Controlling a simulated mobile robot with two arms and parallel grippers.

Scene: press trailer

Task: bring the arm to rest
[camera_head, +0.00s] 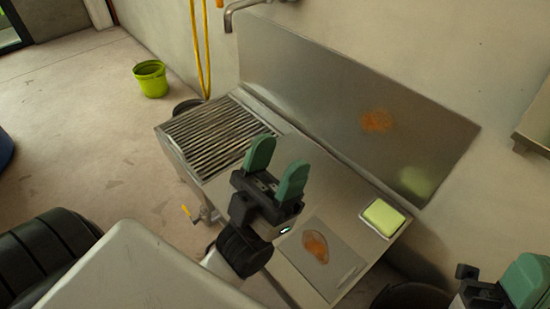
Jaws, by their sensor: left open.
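My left gripper (276,168) is in the middle of the view, above the metal counter (335,190). Its two green fingers are apart with nothing between them. My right gripper (525,282) is at the lower right corner, cut off by the frame. Part of a green finger shows, but its opening cannot be made out.
A slatted drain grate (215,135) is at the counter's left. A grey board (321,257) with an orange-brown patch lies in front, beside a yellow-green block (383,217) in a tray. A steel backsplash (340,95) rises behind. A green bucket (151,79) stands on open floor.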

